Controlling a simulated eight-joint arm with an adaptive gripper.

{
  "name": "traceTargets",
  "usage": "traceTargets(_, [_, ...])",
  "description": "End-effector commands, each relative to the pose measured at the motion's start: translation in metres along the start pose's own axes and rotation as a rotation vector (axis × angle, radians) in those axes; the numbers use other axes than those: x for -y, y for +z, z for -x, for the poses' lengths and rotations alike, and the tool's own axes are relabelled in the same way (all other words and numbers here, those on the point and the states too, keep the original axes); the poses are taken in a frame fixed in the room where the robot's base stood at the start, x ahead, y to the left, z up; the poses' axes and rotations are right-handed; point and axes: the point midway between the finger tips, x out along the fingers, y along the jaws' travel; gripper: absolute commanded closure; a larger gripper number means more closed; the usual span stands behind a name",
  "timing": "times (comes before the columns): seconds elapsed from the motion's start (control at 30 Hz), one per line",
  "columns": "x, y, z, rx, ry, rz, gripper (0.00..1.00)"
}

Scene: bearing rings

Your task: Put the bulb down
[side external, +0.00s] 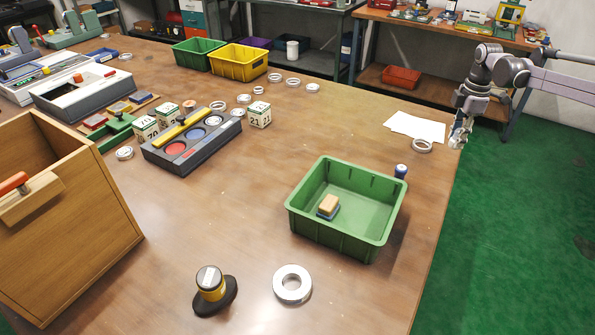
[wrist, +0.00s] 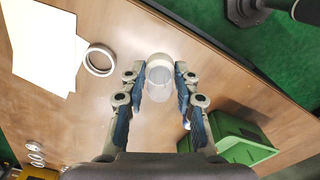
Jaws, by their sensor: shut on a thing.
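The bulb (wrist: 159,75) is pale and rounded with a translucent, greyish part. In the wrist view it sits between my gripper's two fingers (wrist: 159,88), which are shut on it. In the side view my gripper (side external: 459,138) hangs at the table's right edge, near the white sheets. The bulb is hard to make out there among the fingers. The wrist view shows the wooden tabletop (wrist: 130,20) behind the bulb, with green floor past the edge. The height above the table cannot be told exactly.
White paper (side external: 415,127) and a metal ring (side external: 421,146) lie left of my gripper. A wooden box (side external: 70,215) stands far left. The table's middle is mostly clear.

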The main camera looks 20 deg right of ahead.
Motion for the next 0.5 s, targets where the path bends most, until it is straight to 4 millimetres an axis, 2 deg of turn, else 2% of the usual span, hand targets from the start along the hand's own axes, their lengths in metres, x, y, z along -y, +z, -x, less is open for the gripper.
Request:
traceTargets(0.03, [-0.004,-0.012,-0.007,0.000,0.000,0.005,1.00])
traceTargets(0.3, [-0.020,-0.061,-0.038,0.000,0.000,0.003,1.00])
traceTargets(0.5, [-0.027,-0.083,-0.052,0.000,0.000,0.000,1.00])
